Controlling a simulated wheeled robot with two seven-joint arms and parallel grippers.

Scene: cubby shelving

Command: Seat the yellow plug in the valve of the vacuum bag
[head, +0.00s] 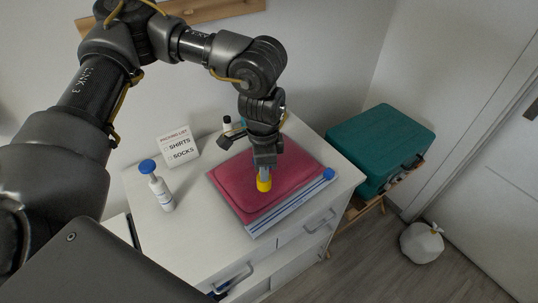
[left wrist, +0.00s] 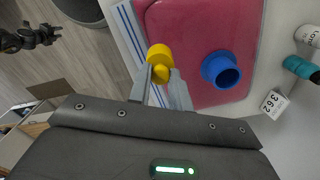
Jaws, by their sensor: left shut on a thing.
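My left gripper (head: 264,168) points down over the red vacuum bag (head: 240,190) on the white cabinet. It is shut on the yellow plug (head: 264,184), which hangs below the fingertips. In the left wrist view the plug (left wrist: 159,55) sits between the fingertips (left wrist: 160,76). The blue valve (left wrist: 221,69), a round collar with a dark open hole, stands on the bag to the right of the plug and apart from it. The valve is hidden behind the gripper in the head view. A dark jointed part, perhaps my right gripper (left wrist: 45,35), shows at the left wrist view's edge.
A white bottle with a blue cap (head: 160,187) and a packing-list card (head: 179,147) stand left of the bag. Small bottles (head: 228,123) stand behind it. A teal suitcase (head: 375,145) stands right.

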